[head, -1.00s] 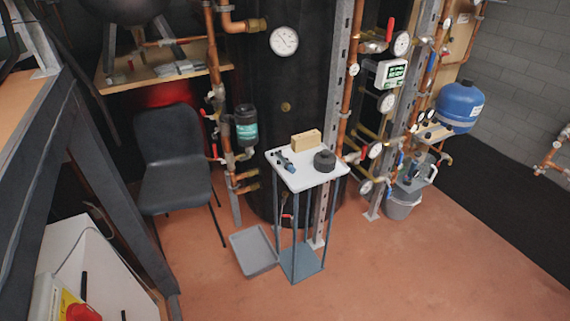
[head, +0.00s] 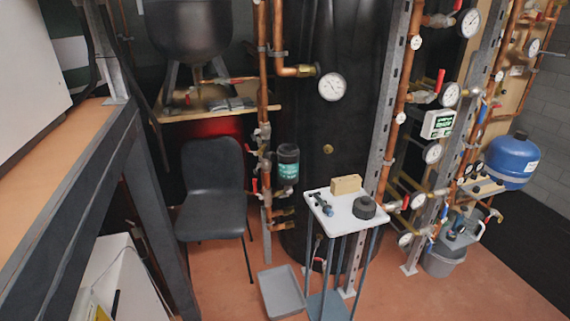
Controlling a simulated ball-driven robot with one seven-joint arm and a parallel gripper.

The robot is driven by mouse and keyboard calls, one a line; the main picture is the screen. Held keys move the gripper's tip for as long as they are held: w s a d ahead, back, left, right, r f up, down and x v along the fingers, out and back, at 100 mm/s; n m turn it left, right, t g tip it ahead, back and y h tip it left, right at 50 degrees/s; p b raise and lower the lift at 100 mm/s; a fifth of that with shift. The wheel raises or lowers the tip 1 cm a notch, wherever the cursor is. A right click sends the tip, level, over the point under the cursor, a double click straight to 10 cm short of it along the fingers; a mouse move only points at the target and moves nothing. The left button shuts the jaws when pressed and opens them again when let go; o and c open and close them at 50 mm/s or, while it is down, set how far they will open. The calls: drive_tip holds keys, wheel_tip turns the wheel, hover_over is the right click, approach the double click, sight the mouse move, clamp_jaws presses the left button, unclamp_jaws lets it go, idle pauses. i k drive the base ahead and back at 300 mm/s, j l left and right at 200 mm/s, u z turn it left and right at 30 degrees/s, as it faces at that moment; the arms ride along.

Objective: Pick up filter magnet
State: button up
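A small stand with a white top (head: 343,218) stands in front of the black tank. On it lie a dark round thick piece (head: 365,207), a tan block (head: 346,184) and a small blue and dark tool-like item (head: 323,205). A black canister with a teal label (head: 288,164) is fixed to the copper pipes behind and left of the stand. I cannot tell for sure which of these is the filter magnet; the dark round piece may be it. My gripper is not in view.
A black chair (head: 212,190) stands left of the stand. A grey tray (head: 281,291) lies on the floor beside it. A dark-legged bench (head: 60,185) fills the left side. Pipes and gauges are behind, and a grey bucket (head: 445,262) is at right. Red floor (head: 440,298) is free at front right.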

sight(327, 209)
drive_tip(key=i+l+u, duration=0.25)
drive_tip(key=i+l, duration=0.45)
drive_tip(key=i+l+u, duration=0.25)
drive_tip(key=i+l, duration=0.4)
drive_tip(key=l, duration=0.15)
